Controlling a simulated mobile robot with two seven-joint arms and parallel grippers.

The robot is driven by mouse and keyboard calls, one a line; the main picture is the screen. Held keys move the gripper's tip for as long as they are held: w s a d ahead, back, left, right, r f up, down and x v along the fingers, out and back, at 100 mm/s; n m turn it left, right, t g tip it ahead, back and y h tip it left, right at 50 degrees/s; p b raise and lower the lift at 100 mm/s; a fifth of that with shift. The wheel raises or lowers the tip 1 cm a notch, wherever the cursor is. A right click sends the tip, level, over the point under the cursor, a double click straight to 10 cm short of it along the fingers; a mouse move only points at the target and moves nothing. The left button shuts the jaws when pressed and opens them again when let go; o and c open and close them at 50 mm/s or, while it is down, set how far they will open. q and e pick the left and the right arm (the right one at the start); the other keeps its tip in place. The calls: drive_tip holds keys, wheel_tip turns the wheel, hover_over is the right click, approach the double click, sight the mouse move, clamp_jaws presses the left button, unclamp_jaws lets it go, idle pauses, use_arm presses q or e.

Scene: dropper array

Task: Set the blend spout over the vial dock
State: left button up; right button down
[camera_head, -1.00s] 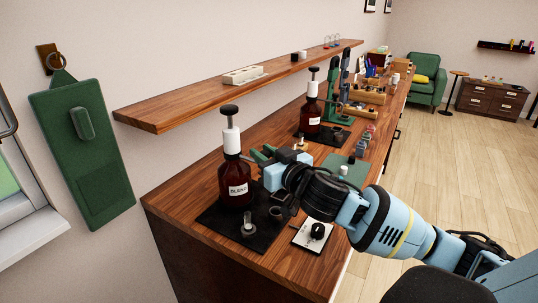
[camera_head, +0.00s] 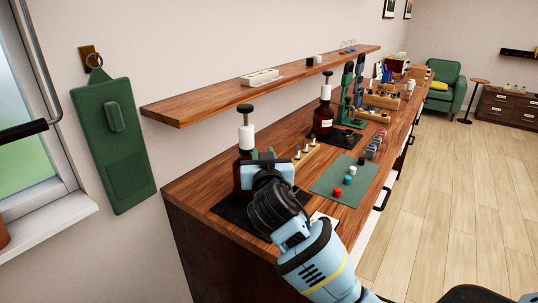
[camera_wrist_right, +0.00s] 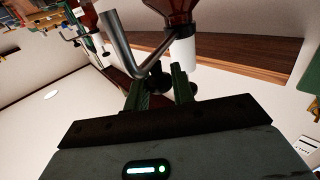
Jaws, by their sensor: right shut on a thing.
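The blend bottle is amber with a white collar (camera_head: 246,138) and a black plunger on top. It stands on a black mat (camera_head: 231,212) at the near end of the bench, its lower body partly behind my right gripper. In the right wrist view, tilted almost upside down, a bent grey spout (camera_wrist_right: 116,42) runs from the white collar (camera_wrist_right: 182,48). My right gripper (camera_wrist_right: 160,82) has its green fingers shut on a small black knob (camera_wrist_right: 158,82) at the spout's bend. The vial dock cannot be made out; my right arm covers much of the mat. My left gripper is not in view.
A second amber bottle (camera_head: 323,120) stands farther along the bench. A green mat (camera_head: 330,187) with small coloured caps lies to the right. A wooden shelf (camera_head: 275,83) runs above the bench along the wall.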

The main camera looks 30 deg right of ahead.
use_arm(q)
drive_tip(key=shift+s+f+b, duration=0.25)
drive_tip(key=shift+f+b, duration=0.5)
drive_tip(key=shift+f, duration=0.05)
use_arm(e)
drive_tip(key=shift+w+a+m+g+h, duration=0.1)
drive_tip(key=shift+a+m+g+h, duration=0.55)
drive_tip(key=shift+h, duration=0.3)
drive_tip(key=shift+w+a+m+g+h, duration=0.1)
drive_tip(key=shift+a+m+g+h, duration=0.4)
drive_tip(key=shift+m+h, duration=0.35)
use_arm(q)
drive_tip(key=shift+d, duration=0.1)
use_arm(e)
drive_tip(key=c, duration=1.3)
unclamp_jaws()
drive_tip(key=shift+a, duration=0.1)
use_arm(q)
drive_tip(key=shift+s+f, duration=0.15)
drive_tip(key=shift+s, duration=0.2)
use_arm(e)
drive_tip(key=shift+o, duration=0.2)
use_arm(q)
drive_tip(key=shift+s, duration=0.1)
use_arm(e)
drive_tip(key=shift+s, duration=0.15)
